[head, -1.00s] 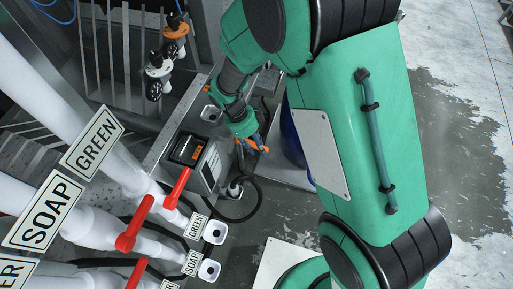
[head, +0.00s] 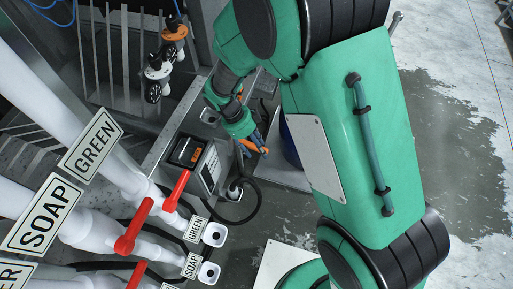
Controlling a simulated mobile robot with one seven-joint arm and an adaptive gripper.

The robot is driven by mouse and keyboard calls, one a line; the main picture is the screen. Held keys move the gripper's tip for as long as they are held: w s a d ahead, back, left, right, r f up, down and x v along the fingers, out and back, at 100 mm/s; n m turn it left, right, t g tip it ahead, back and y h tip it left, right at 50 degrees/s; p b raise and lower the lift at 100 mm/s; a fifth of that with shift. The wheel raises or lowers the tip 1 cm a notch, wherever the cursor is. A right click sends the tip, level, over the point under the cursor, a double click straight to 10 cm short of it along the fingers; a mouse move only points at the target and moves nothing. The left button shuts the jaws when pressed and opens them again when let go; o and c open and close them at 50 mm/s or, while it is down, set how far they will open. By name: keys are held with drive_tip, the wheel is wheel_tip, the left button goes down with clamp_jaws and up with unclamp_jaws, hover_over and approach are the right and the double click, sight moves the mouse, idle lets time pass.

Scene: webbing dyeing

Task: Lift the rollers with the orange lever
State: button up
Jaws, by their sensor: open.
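My gripper (head: 254,148) is open and empty. Its orange-tipped fingers point down at the end of my green arm, just right of a grey control box. An orange collar-shaped fitting (head: 175,34) with a black knob is at the upper left, above a similar white fitting (head: 158,74). My gripper is well apart from both, below and to their right. I cannot tell whether the orange fitting is the orange lever. No rollers can be made out in this view.
Red valve handles (head: 133,232) stand on white pipes with GREEN (head: 92,147) and SOAP (head: 42,217) signs. A black hose (head: 258,200) loops beside the box. Open, partly wet floor (head: 455,130) lies at the right.

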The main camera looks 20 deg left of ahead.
drive_tip(key=shift+r, duration=4.9)
drive_tip(key=shift+c, duration=1.4)
drive_tip(key=shift+d+f, duration=0.1)
drive_tip(key=s+d+f+n+g+y, duration=0.2)
drive_tip(key=s+d+f+g+y, duration=0.75)
drive_tip(key=s+g, duration=0.25)
drive_tip(key=w+d+f+m+t+y, duration=0.1)
drive_tip(key=w+d+t+y, duration=0.3)
drive_tip(key=w+t+y, duration=0.8)
drive_tip(key=shift+w+d+f+m+y+b, duration=0.15)
drive_tip(key=shift+w+m+y+b, duration=0.3)
drive_tip(key=shift+y, duration=0.2)
